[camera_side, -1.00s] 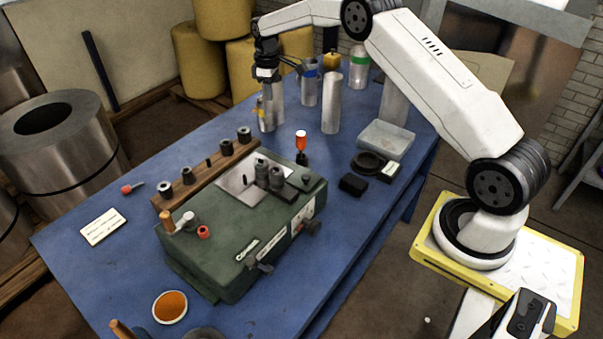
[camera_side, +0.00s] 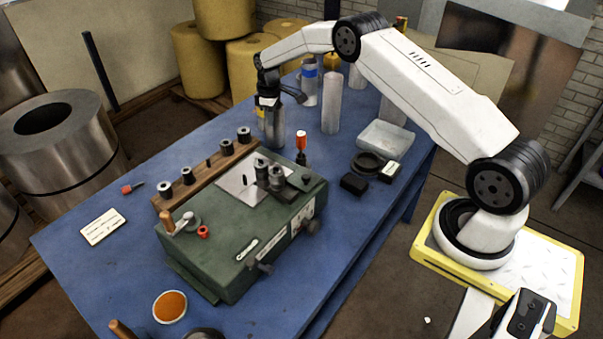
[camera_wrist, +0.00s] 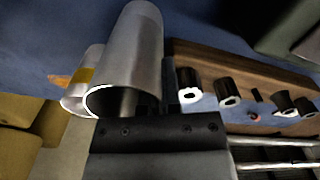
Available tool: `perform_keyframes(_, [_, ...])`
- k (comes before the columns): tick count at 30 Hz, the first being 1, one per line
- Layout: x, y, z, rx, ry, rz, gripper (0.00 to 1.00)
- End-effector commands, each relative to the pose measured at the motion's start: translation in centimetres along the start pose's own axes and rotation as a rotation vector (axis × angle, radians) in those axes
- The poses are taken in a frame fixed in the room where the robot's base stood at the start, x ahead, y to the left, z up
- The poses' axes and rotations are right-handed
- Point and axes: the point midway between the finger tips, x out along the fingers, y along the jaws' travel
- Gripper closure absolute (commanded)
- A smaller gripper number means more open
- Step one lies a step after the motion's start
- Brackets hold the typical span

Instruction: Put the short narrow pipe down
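The short narrow pipe (camera_side: 275,130), a plain grey metal tube, is upright below my gripper (camera_side: 268,103) at the far left part of the blue table. In the wrist view the pipe (camera_wrist: 135,50) points away from my gripper (camera_wrist: 150,105), its open rim close to the gripper body. One finger is inside the bore and the other is outside the wall. My gripper appears shut on the pipe wall, though the contact is partly hidden. The pipe's lower end is at or very near the table top; I cannot tell whether it touches.
A pipe with a yellow band (camera_wrist: 82,82) stands close beside it. A taller plain pipe (camera_side: 331,97) and a blue-banded pipe (camera_side: 309,82) stand behind to the right. A wooden rack (camera_side: 207,172) with dark collars and a green machine (camera_side: 240,228) are nearer the camera.

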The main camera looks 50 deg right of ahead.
Motion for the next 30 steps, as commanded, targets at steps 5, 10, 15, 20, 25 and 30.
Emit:
perform_keyframes(5, [0.99, 0.02, -0.03, 0.000, 0.001, 0.001, 1.00])
perform_keyframes(10, [0.96, 0.03, -0.04, 0.000, 0.002, 0.001, 1.00])
perform_keyframes(15, [1.15, 0.03, -0.04, 0.000, 0.001, 0.001, 1.00])
perform_keyframes(20, [1.28, 0.02, -0.03, 0.000, 0.001, 0.001, 0.67])
perform_keyframes(25, [1.28, 0.02, -0.02, 0.000, 0.001, 0.001, 0.61])
perform_keyframes(30, [1.25, 0.01, -0.02, 0.000, 0.001, 0.001, 0.61])
